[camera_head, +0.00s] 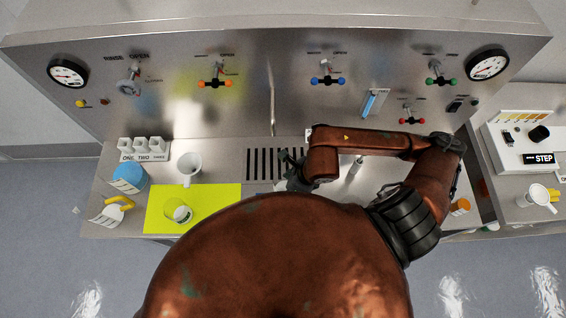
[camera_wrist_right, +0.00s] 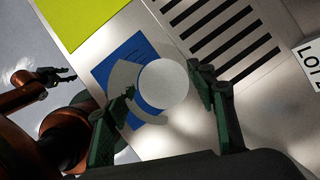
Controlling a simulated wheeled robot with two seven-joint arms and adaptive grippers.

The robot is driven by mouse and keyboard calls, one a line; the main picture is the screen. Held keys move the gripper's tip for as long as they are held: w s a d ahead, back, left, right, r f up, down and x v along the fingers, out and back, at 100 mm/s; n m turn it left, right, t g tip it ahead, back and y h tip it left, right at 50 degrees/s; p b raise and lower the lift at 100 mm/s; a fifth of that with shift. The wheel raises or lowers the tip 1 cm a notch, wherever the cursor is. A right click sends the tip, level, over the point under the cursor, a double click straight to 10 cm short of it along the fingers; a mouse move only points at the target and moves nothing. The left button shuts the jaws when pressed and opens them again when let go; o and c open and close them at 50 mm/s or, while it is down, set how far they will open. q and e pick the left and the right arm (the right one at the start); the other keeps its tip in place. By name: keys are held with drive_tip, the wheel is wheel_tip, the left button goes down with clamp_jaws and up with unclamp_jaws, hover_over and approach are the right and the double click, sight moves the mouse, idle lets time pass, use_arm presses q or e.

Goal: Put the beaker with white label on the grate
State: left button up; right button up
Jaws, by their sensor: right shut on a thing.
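The grate (camera_head: 262,163) is a dark slotted panel in the steel bench; its slots also show in the wrist view (camera_wrist_right: 222,35). My right gripper (camera_head: 295,180) is beside its right end, partly hidden by my arm. In the wrist view the right gripper (camera_wrist_right: 160,105) is shut on a pale round thing (camera_wrist_right: 163,83), above a blue printed patch and near the grate. Its label, if any, is hidden. A clear beaker (camera_head: 178,210) with a pale label stands on the yellow mat (camera_head: 215,220). My left gripper (camera_wrist_right: 62,75) shows small at the wrist view's left; its jaws are unclear.
A white cup (camera_head: 188,168) stands behind the mat. The valve panel (camera_head: 240,100) rises behind the bench. My arm hides much of the bench's right half.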

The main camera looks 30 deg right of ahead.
drive_tip(key=shift+w+d+f+b, duration=0.2)
drive_tip(key=shift+w+d+b, duration=0.1)
drive_tip(key=shift+w+b, duration=0.25)
drive_tip(key=w+d+p, duration=0.1)
drive_tip(key=w, duration=0.2)
drive_tip(key=w+d+f+p, duration=0.1)
drive_tip(key=w+d+p, duration=0.1)
drive_tip(key=w, duration=0.1)
drive_tip(key=w+d+p, duration=0.1)
drive_tip(key=w, duration=0.3)
drive_tip(key=shift+d+f, duration=0.25)
drive_tip(key=shift+d, duration=0.1)
wheel_tip(320, 180, down, 4)
drive_tip(key=shift+f+p, duration=0.15)
drive_tip(key=shift+p, duration=0.8)
drive_tip(key=shift+w+d+f, duration=0.1)
drive_tip(key=shift+w+f, duration=0.05)
drive_tip(key=shift+f, duration=0.05)
use_arm(q)
drive_tip(key=r, duration=0.4)
drive_tip(key=shift+w+r, duration=0.1)
drive_tip(key=shift+w, duration=0.1)
use_arm(e)
drive_tip(key=shift+f, duration=0.15)
use_arm(q)
drive_tip(key=shift+a, duration=0.1)
use_arm(e)
drive_tip(key=o, duration=1.2)
drive_tip(key=shift+c, duration=0.2)
